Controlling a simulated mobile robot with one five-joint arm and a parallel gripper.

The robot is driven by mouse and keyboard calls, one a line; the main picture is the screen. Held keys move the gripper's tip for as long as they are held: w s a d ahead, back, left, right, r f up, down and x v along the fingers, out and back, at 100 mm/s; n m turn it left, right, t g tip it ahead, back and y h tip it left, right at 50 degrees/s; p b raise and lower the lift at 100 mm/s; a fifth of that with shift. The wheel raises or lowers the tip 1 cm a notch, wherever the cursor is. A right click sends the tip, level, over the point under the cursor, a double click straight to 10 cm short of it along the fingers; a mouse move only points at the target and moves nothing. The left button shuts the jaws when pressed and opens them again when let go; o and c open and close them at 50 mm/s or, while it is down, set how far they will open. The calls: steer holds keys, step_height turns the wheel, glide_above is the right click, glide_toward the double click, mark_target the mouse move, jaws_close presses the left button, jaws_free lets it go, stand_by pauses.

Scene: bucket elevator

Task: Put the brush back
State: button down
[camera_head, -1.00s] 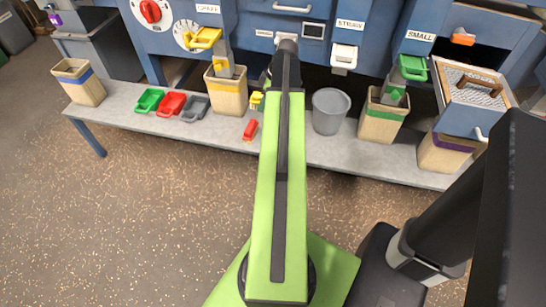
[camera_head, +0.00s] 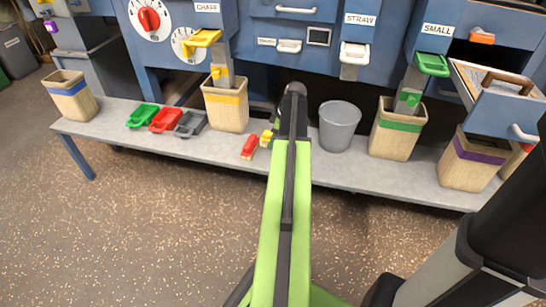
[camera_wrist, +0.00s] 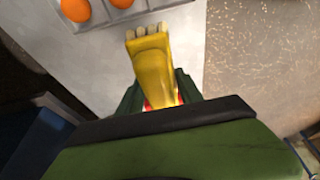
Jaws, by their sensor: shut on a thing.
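My gripper (camera_wrist: 156,95) is shut on a yellow brush (camera_wrist: 152,58) in the wrist view. Its pale bristle end points away from my gripper, over a light grey surface. In the head view my gripper is largely hidden behind my arm, with the yellow brush (camera_head: 267,138) just showing at its left side, close to the bench (camera_head: 225,149). I cannot tell whether the brush touches the bench. A small red object (camera_head: 249,146) lies on the bench just left of the brush.
Green (camera_head: 143,116), red (camera_head: 166,120) and grey (camera_head: 190,124) scoops lie to the left. A yellow-banded bin (camera_head: 226,108) stands behind. A grey bucket (camera_head: 339,126) and a green-banded bin (camera_head: 397,130) stand to the right. Orange round things (camera_wrist: 76,9) show in the wrist view.

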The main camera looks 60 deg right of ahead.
steer(key=shift+f, duration=0.1)
step_height(320, 180, down, 4)
steer(key=b, duration=0.3)
steer(key=shift+b, duration=0.4)
steer(key=c, duration=0.8)
jaws_free()
steer(key=shift+o, duration=0.2)
steer(key=shift+r+p, duration=0.4)
steer(key=shift+p, duration=0.05)
steer(key=p+v, duration=1.1)
steer(key=v, duration=0.1)
steer(key=shift+f, duration=0.15)
